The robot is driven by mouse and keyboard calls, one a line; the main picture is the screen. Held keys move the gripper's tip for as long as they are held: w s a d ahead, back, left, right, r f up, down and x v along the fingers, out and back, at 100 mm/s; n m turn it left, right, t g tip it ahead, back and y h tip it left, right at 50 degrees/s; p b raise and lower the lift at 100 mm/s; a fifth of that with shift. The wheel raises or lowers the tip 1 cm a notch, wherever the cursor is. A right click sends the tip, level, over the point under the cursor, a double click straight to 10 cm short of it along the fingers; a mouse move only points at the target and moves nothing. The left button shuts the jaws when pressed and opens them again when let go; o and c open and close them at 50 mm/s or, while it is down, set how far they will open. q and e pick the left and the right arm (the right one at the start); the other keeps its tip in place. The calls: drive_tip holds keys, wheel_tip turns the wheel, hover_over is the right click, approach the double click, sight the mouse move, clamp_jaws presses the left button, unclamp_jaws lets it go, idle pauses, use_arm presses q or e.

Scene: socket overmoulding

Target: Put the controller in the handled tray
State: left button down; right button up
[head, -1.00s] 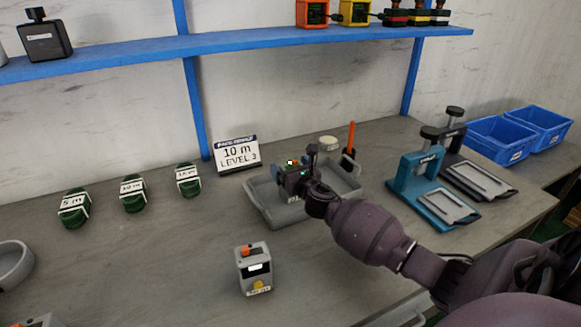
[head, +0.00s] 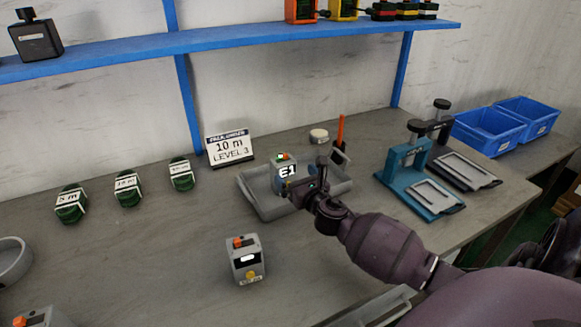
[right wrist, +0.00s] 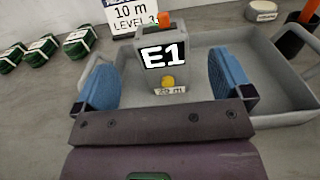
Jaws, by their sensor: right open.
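The controller (head: 284,172) is a small grey box with an orange top part and a black screen reading E1. It stands upright inside the grey handled tray (head: 262,207), in its left part; the right wrist view also shows the controller (right wrist: 163,58) and the tray (right wrist: 285,100). My right gripper (right wrist: 168,85) is open, its blue finger pads apart on either side of the controller's near face. In the head view the right gripper (head: 308,190) is beside the controller, at its right. My left gripper is not in view.
A second grey box (head: 245,260) with an orange top stands in front of the tray. Several green coils (head: 127,190) and a 10 m sign (head: 229,148) are to the left and behind. A teal press (head: 415,175) and blue bins (head: 488,130) are at right.

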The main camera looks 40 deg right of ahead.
drive_tip(key=v, duration=0.2)
drive_tip(key=shift+s+a, duration=0.1)
drive_tip(key=shift+s, duration=0.25)
idle(0.4)
